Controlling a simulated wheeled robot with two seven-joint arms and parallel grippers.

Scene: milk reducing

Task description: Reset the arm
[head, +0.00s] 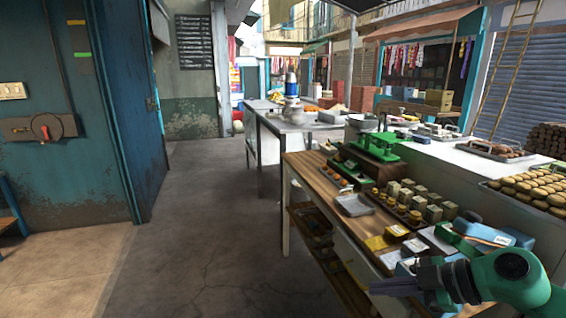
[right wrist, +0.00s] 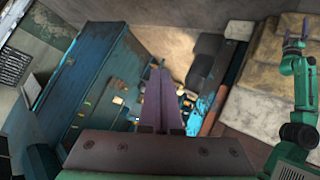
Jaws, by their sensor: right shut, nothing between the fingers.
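My right arm, green, comes in at the bottom right of the head view. Its right gripper (head: 378,287) points left in front of the near end of the goods table. The two purple-grey fingers lie together with nothing between them. In the right wrist view the right gripper (right wrist: 161,72) also shows shut and empty. A green arm, which appears to be my left one, stands at the right edge of that view with its gripper (right wrist: 297,38) at the top; it is too small to tell whether it is open. The left gripper is not in the head view.
A wooden-topped table (head: 318,178) with small boxes and jars stands beside the right gripper. A green scale (head: 374,150) and a tray of bread (head: 530,188) are farther back. The floor (head: 215,235) on the left is clear up to the blue door (head: 128,100).

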